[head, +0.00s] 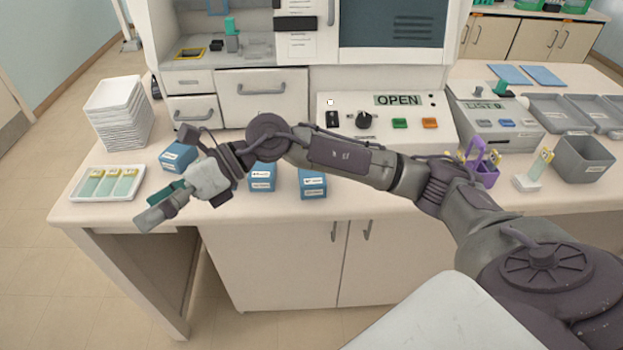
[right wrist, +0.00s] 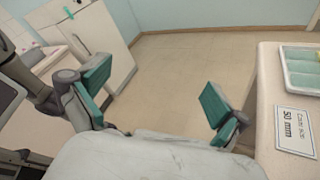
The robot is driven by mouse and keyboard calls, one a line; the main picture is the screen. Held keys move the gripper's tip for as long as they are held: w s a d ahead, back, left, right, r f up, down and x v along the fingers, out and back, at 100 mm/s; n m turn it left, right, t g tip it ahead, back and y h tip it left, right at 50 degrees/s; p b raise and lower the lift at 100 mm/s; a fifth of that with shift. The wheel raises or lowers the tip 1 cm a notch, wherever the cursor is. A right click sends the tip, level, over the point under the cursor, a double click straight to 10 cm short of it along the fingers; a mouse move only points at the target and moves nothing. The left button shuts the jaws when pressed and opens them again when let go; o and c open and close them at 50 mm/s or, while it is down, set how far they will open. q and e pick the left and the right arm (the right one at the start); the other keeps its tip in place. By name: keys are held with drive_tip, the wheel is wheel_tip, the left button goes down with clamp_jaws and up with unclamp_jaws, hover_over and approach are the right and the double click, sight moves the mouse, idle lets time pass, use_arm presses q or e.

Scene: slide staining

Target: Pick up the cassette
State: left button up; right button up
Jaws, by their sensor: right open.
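No part in view is clearly marked as a cassette. Three small blue boxes with white labels stand along the front of the counter: a left one (head: 177,157), a middle one (head: 262,178) and a right one (head: 312,184). My right gripper (head: 160,203) is at the counter's front edge, in front of the left box and right of the slide tray. It is open and empty; its two teal-padded fingers stand wide apart in the right wrist view (right wrist: 155,95), with floor showing between them. My left gripper is not in view.
A white tray (head: 76,195) of slides lies at the counter's left, below a white stack (head: 119,115). A card (right wrist: 295,133) reading 50 mm shows in the right wrist view. A purple rack (head: 486,174), a slide stand (head: 527,183) and a grey bin (head: 584,160) are at right.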

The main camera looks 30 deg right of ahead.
drive_tip(key=w+d+f+n+h, duration=0.35)
drive_tip(key=d+h, duration=0.35)
drive_tip(key=d, duration=0.4)
wheel_tip(320, 180, up, 2)
drive_tip(key=m+h, duration=0.2)
drive_tip(key=h, duration=0.6)
hover_over(312, 176)
drive_tip(key=shift+g, duration=0.3)
drive_tip(key=f, duration=0.2)
drive_tip(key=f+p, duration=0.1)
drive_tip(key=f, duration=0.4)
drive_tip(key=shift+w+d+p, duration=0.2)
drive_tip(key=shift+w+p, duration=0.1)
drive_tip(key=shift+f, duration=0.6)
drive_tip(key=shift+f+p, duration=0.3)
drive_tip(key=shift+p, duration=0.1)
wheel_tip(312, 176, down, 4)
drive_tip(key=shift+w+d+r+p, duration=0.1)
drive_tip(key=shift+r+p, duration=0.05)
drive_tip(key=shift+p, duration=0.7)
drive_tip(key=shift+f, duration=0.5)
drive_tip(key=c, duration=1)
drive_tip(key=shift+c, duration=0.4)
drive_tip(key=shift+r, duration=0.15)
